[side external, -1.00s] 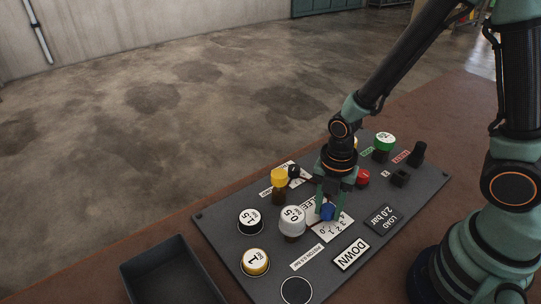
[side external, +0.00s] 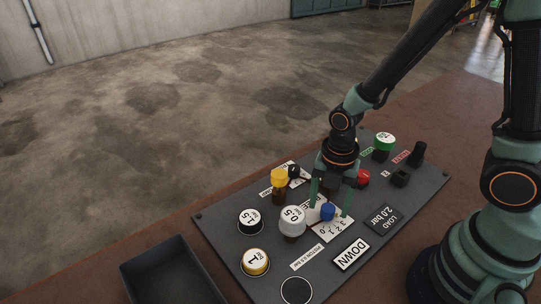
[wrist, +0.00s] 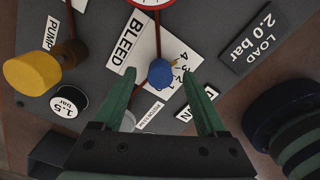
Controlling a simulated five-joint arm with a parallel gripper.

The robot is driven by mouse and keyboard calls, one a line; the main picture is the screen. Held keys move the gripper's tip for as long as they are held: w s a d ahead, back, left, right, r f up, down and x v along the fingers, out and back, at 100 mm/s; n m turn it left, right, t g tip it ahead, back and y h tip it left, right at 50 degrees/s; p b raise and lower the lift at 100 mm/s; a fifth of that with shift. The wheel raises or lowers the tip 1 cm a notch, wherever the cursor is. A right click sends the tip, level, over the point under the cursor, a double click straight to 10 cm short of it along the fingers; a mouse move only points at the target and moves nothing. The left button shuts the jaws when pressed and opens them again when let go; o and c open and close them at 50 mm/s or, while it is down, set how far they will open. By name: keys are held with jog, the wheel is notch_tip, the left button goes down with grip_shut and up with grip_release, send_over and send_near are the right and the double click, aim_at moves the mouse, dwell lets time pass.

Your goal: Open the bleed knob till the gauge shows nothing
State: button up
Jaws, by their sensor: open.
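The blue bleed knob (side external: 328,211) stands on a white numbered scale plate (side external: 338,228) on the grey panel. In the wrist view the blue knob (wrist: 160,74) is beside the BLEED label (wrist: 126,40), with a small light mark at its upper right near the higher numbers; its exact reading is unclear. My gripper (side external: 330,205) is open, its fingers on either side of the knob and apart from it. In the wrist view the gripper (wrist: 162,77) shows clear gaps. A white red-rimmed dial (wrist: 151,3) is cut off at the top, its reading hidden.
Weight-like discs marked 1.5 (side external: 250,221) and 1 (side external: 255,262), a white 0.5 cap (side external: 292,218) and a yellow knob (side external: 279,179) crowd the panel's left. DOWN (side external: 351,254) and LOAD 2.0 bar (side external: 383,219) plates lie right. An empty dark tray (side external: 168,275) is front left.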

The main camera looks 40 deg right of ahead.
aim_at(329, 208)
jog(key=shift+r, duration=2.8)
notch_tip(329, 208, up, 12)
jog(key=shift+r, duration=0.1)
jog(key=d+r+m+t, duration=0.1)
jog(key=d+m+t, duration=0.1)
jog(key=m, duration=1)
jog(key=d+r+m+t, duration=0.2)
jog(key=d+m+t, duration=0.1)
jog(key=m, duration=0.9)
jog(key=shift+w+d+r+t, duration=0.15)
jog(key=shift+d+r+t, duration=0.15)
jog(key=shift+d, duration=0.2)
